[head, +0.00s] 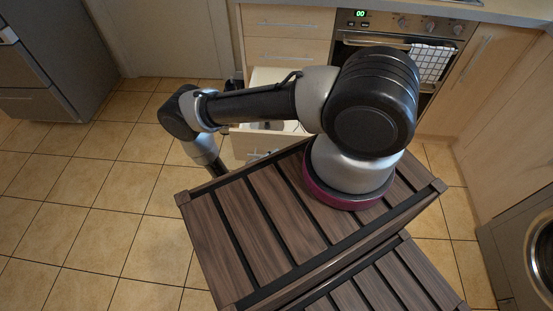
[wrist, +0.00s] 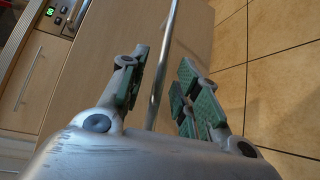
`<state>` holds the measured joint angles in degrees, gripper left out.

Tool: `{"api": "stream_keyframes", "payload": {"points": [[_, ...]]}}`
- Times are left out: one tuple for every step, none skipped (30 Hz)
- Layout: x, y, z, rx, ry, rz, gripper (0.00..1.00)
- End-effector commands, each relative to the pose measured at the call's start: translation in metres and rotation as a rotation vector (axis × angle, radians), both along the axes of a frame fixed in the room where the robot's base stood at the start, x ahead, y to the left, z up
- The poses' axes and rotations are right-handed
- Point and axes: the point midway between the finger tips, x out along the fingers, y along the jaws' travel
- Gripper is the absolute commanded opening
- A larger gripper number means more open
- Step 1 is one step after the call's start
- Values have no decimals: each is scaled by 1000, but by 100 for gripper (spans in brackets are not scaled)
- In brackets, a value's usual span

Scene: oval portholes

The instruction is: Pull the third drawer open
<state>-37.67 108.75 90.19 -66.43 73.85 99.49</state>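The third drawer (head: 240,146) stands pulled out below two closed drawers in the head view, with its pale inside partly showing behind my arm. Its front panel (wrist: 115,75) fills the middle of the wrist view. A thin metal bar handle (wrist: 166,50) runs along that front. Gaps show between the bar and both fingers. In the head view my forearm covers part of the drawer, and the fingers cannot be made out there.
The closed upper drawers (head: 290,22) and an oven (head: 400,28) with a checked towel (head: 430,62) line the back. A grey fridge (head: 40,70) stands at the left and a washing machine (head: 530,250) at the right. Tiled floor (head: 95,200) is clear at the left.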

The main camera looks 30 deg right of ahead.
Motion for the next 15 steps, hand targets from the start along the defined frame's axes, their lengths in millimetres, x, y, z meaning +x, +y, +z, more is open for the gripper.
{"api": "stream_keyframes", "payload": {"points": [[0,2,0,0,0,2,32],[0,5,1,1,-1,2,32],[-1,9,1,1,0,4,32],[-1,13,2,1,-1,5,32],[-2,18,2,1,-1,5,32],[-4,26,3,1,-2,6,32],[-5,32,4,1,-2,7,32],[-6,39,5,1,-2,7,32],[-8,48,6,3,-3,7,32],[-9,55,7,2,-2,8,32],[-10,62,8,2,-3,6,32],[-12,71,9,2,-3,6,32],[-13,77,10,2,-2,7,32],[-14,83,11,2,-2,5,32],[-15,90,12,2,-2,5,32]]}}
